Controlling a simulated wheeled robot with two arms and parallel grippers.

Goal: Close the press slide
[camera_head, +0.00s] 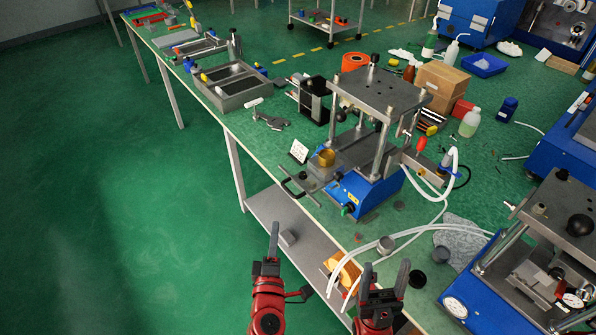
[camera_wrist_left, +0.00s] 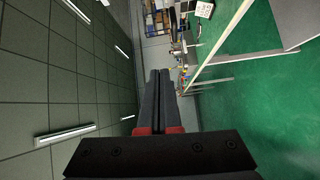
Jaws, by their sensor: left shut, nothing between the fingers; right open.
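The crimping press (camera_head: 372,140) stands on the green bench, with a grey top plate on posts and a blue base. Its slide (camera_head: 322,169) sticks out at the front left, with a dark bar handle (camera_head: 299,190) at its outer end and a yellow-orange piece on top. My left gripper (camera_head: 273,240) is shut and empty, in front of the bench and below the handle in the picture, apart from it. It also shows shut in the left wrist view (camera_wrist_left: 157,75). My right gripper (camera_head: 384,275) is open and empty near the bench's front edge, right of the left one.
A small white sign (camera_head: 299,151) stands just left of the slide. A grey shelf (camera_head: 290,235) sits below the bench. The floor at left is clear.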

